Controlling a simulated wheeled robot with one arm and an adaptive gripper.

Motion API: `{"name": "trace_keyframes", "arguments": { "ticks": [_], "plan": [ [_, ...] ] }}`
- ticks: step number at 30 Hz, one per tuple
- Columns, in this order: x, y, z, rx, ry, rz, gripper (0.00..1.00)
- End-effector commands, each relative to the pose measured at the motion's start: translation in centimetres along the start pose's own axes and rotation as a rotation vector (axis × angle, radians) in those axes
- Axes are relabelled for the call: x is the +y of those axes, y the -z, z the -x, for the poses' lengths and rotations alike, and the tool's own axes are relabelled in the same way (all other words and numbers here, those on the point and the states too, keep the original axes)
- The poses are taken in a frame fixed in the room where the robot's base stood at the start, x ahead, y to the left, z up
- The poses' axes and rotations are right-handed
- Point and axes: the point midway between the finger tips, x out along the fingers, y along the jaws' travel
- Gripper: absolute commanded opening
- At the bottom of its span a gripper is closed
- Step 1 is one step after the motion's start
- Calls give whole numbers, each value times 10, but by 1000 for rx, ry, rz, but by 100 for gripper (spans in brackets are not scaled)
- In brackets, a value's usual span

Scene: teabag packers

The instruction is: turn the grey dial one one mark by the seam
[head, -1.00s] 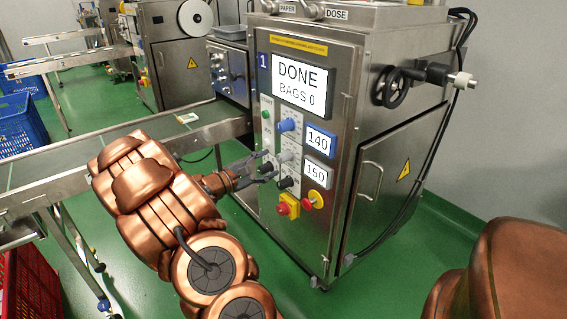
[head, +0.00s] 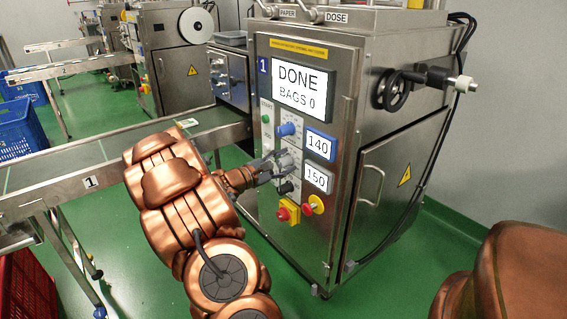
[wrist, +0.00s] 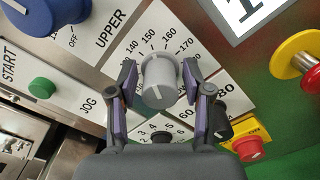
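The grey dial (wrist: 160,82) sits in the middle of the wrist view, on a white scale plate with marks running from 140 past 170. My gripper (wrist: 161,88) is open, with one finger on each side of the dial. I cannot tell whether either finger touches it. In the head view my gripper (head: 278,163) is at the front panel of machine 1, below the blue dial (head: 287,129), and largely hides the grey dial. The display beside it (head: 316,179) reads 150.
The blue dial also shows in the wrist view (wrist: 40,14), by the word UPPER. A black knob (head: 286,187) is just below my gripper. The screen (head: 301,88) reads DONE, BAGS 0.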

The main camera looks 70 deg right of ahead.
Motion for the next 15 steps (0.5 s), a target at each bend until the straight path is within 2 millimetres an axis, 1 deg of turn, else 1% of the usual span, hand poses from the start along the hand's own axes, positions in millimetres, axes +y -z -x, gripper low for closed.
{"name": "trace_keyframes", "arguments": {
  "ticks": [1,2,13,15],
  "plan": [
    [0,0,0,0,0,0,41],
    [0,0,0,0,0,0,38],
    [0,0,0,0,0,0,0],
    [0,0,0,0,0,0,0]
  ]
}}
